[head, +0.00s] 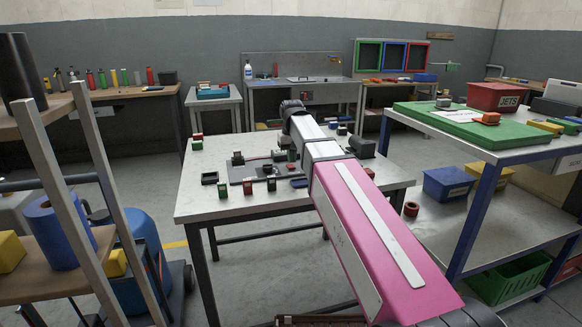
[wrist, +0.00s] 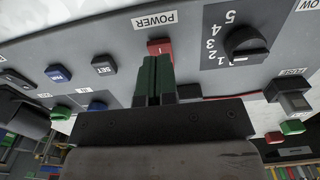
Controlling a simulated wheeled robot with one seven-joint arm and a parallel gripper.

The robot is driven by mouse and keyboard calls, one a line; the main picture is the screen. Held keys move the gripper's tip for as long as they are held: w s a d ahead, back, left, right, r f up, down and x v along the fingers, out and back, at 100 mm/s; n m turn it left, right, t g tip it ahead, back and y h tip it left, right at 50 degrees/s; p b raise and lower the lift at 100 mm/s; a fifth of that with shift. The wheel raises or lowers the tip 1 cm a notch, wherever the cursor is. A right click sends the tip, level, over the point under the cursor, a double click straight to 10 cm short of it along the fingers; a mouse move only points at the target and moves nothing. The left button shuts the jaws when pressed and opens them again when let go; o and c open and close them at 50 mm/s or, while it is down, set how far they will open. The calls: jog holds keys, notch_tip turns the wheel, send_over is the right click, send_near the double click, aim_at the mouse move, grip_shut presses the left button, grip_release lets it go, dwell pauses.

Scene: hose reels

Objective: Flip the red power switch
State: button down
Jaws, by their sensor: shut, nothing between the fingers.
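The red power switch (wrist: 160,46) shows in the wrist view on a grey panel (wrist: 195,45), just below the white POWER label (wrist: 154,20). It carries a small white mark. My gripper (wrist: 156,62) is shut and empty, its two dark green fingers side by side and pointing at the switch. The fingertips overlap the switch's lower left part in the picture; I cannot tell whether they touch it. In the head view my pink and white arm reaches over the grey table (head: 190,205), and I cannot make out the switch there.
A black rotary knob (wrist: 245,45) with numbers sits right of the switch. Blue buttons (wrist: 59,73) and a black SET button (wrist: 104,68) lie to the left. A green button (wrist: 292,127) is at lower right. In the head view several small parts stand on the table.

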aim_at(292, 167)
jog(key=shift+f, duration=1.05)
dwell(0.6)
jog(key=shift+r, duration=3.5)
